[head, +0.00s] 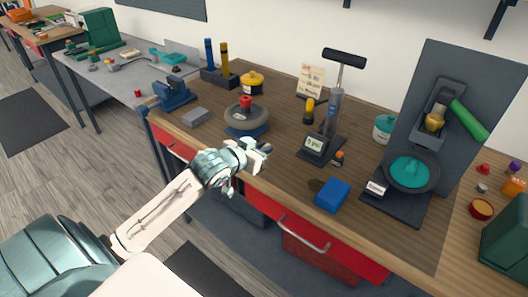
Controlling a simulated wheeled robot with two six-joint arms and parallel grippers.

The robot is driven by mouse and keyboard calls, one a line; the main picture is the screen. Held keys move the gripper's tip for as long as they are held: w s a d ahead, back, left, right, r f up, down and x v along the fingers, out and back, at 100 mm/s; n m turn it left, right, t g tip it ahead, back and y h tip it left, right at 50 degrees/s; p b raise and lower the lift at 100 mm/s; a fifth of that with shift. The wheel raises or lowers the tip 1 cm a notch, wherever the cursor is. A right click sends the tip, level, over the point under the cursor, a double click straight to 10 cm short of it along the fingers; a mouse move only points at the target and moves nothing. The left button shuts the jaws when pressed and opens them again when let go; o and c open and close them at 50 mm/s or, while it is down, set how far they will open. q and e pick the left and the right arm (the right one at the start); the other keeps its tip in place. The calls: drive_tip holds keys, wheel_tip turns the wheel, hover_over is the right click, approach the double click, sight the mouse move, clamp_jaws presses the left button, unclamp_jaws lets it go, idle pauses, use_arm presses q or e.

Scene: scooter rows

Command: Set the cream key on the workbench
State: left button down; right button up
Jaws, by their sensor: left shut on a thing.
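My left gripper (262,153) reaches in over the front edge of the workbench (275,185). It is shut on a small pale thing between its fingertips, which looks like the cream key, though its outline is mostly hidden by the fingers. The gripper is just in front of the grey round wheel with a red knob (247,116) and left of the small display stand (316,147). The brown bench top shows bare wood around the gripper. My right gripper is not in view.
A blue block (332,195) lies near the front edge, right of the gripper. A standing pump (333,105) rises behind the display. A blue vise (173,94) and grey block (195,117) stand left. A dark upright panel (455,95) stands right. Bare wood lies between wheel and display.

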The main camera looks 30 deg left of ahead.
use_arm(q)
drive_tip(key=shift+w+a+f, duration=0.1)
drive_tip(key=shift+w+a, duration=0.25)
drive_tip(key=shift+w, duration=0.4)
drive_tip(key=f, duration=0.1)
drive_tip(key=f+p, duration=0.1)
drive_tip(key=f, duration=0.1)
drive_tip(key=shift+w+a, duration=0.1)
drive_tip(key=shift+w, duration=0.2)
drive_tip(key=shift+f, duration=0.3)
drive_tip(key=shift+f, duration=0.1)
drive_tip(key=c, duration=1.4)
unclamp_jaws()
